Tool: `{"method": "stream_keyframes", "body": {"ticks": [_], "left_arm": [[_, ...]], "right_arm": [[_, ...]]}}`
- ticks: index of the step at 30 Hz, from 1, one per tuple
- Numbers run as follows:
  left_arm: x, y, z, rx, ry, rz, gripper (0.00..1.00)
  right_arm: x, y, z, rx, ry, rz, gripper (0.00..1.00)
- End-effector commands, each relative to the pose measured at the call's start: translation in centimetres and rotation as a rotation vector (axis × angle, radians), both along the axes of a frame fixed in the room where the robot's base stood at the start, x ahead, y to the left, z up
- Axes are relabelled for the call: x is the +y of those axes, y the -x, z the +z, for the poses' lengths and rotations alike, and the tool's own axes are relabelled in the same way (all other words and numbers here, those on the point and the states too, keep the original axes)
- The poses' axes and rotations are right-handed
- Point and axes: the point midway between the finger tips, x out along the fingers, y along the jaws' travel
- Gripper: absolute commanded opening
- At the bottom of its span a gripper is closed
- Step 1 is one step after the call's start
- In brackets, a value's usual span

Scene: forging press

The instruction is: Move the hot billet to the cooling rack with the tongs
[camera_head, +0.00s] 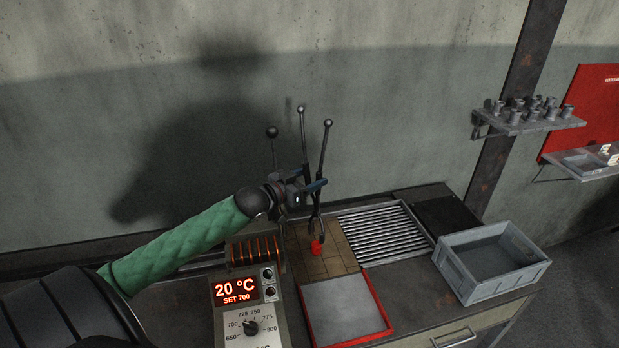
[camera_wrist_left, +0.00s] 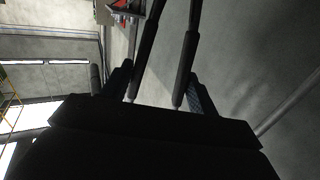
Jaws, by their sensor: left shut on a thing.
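My left gripper (camera_head: 304,188) is shut on the tongs (camera_head: 320,160), which stand upright with ball-ended handles up and jaws down. In the left wrist view the tong handles (camera_wrist_left: 185,65) run between my fingers. The red-glowing billet (camera_head: 316,247) is at the tong jaws, over the brown brick surface (camera_head: 335,262). I cannot tell whether the jaws grip it or whether it touches the bricks. The cooling rack (camera_head: 380,232), a metal grate of parallel bars, lies just right of the bricks and looks empty. My right gripper is not in view.
An induction coil (camera_head: 254,252) and a control box (camera_head: 240,298) reading 20 °C, SET 700, stand left of the bricks. A red-rimmed tray (camera_head: 345,308) lies in front. A grey crate (camera_head: 490,262) stands at right, by a dark plate (camera_head: 446,213). A wall shelf (camera_head: 528,122) holds several metal pieces.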

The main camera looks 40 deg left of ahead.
Motion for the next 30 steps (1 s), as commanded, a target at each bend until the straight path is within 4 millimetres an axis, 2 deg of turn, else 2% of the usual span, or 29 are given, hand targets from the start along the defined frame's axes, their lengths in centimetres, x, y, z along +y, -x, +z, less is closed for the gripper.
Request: {"method": "stream_keyframes", "body": {"ticks": [7, 30], "left_arm": [[0.0, 0.0, -0.8, -0.001, 0.000, 0.007, 0.53], [-0.1, 0.0, -1.4, -0.002, 0.000, 0.006, 0.53]], "right_arm": [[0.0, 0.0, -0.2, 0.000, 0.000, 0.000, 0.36], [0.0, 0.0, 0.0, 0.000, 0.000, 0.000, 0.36]]}}
